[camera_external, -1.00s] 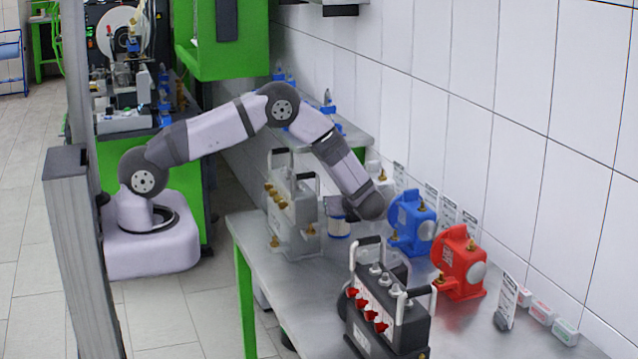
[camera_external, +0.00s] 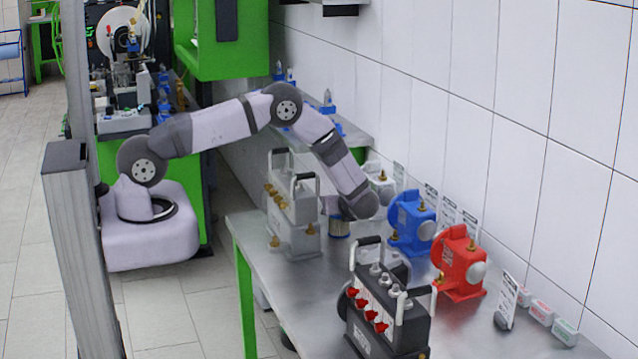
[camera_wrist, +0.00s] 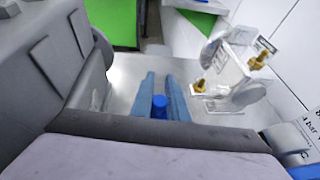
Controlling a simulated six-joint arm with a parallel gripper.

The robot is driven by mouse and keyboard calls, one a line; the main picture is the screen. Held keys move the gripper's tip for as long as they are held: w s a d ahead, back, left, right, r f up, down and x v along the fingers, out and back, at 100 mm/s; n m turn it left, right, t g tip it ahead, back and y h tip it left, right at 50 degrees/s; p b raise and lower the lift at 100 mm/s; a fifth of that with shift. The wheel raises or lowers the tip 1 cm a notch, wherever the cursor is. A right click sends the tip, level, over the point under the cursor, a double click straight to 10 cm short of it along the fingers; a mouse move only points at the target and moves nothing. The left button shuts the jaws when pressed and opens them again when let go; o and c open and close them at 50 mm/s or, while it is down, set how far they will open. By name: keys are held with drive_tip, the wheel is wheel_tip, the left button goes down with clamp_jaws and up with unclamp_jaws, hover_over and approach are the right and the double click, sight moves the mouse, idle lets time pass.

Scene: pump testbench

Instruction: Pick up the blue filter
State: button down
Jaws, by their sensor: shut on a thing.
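My gripper (camera_wrist: 160,88) shows in the wrist view as two blue fingers pointing away over the metal table. A small blue round top, which I take as the blue filter (camera_wrist: 159,106), sits between them, and the fingers are shut on it.
A grey pump unit (camera_external: 293,215) stands close left of the filter. A blue pump (camera_external: 412,224) and a red pump (camera_external: 460,265) stand to the right. A black unit with red knobs (camera_external: 385,310) is in front. A white pump (camera_external: 381,180) stands behind, near the tiled wall.

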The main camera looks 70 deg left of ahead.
drive_tip(key=shift+r, duration=0.15)
wheel_tip(320, 180, up, 18)
drive_tip(key=b, duration=0.5)
idle(0.4)
